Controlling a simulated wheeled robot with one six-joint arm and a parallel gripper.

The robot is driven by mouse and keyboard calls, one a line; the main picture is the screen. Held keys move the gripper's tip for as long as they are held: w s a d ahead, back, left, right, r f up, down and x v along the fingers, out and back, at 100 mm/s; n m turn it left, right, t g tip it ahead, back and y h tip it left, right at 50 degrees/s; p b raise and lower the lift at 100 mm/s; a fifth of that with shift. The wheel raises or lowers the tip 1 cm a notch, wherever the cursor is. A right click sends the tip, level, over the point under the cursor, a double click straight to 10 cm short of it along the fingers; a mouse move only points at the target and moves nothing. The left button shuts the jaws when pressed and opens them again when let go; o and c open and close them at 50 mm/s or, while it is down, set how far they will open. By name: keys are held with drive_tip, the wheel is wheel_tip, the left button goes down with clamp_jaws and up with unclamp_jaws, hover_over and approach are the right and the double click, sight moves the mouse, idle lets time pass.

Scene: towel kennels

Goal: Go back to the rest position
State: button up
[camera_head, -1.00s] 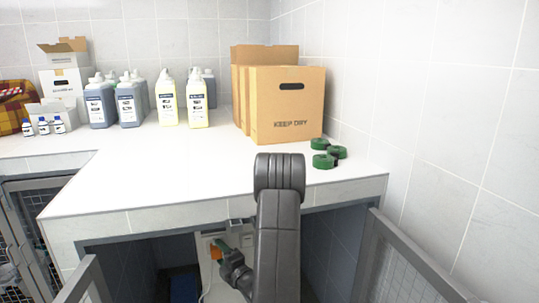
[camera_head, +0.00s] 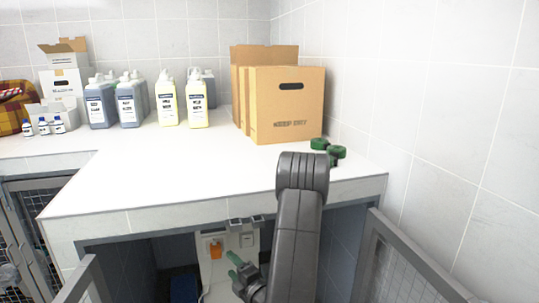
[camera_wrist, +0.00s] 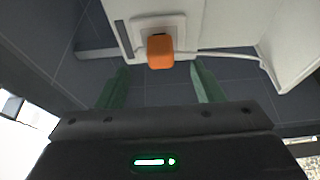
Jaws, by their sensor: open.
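My gripper (camera_head: 236,264) is below the counter's front edge, in the open bay. Its green fingers are apart and empty. In the wrist view my gripper (camera_wrist: 162,76) points toward an orange plug (camera_wrist: 161,52), which sits against a white socket plate (camera_wrist: 173,24) just beyond the fingertips. In the head view the orange plug (camera_head: 216,250) is left of the fingers and apart from them. My arm rises in front of the counter edge.
A white counter (camera_head: 170,180) bears cardboard boxes (camera_head: 288,105), several bottles (camera_head: 168,104) and green rolls (camera_head: 337,152), partly hidden by my arm. Mesh gates (camera_head: 405,262) flank the bay. A white cable (camera_wrist: 225,56) runs right from the plug. A tiled wall closes the right side.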

sight(220, 258)
drive_tip(key=x, duration=0.8)
drive_tip(key=shift+w+a, duration=0.15)
drive_tip(key=s+d+n+b, duration=0.1)
drive_tip(key=s+d+b, duration=0.1)
drive_tip(key=s, duration=0.6)
drive_tip(key=shift+s+d+f+g, duration=0.35)
drive_tip(key=shift+s+f+g, duration=0.05)
drive_tip(key=shift+f, duration=0.05)
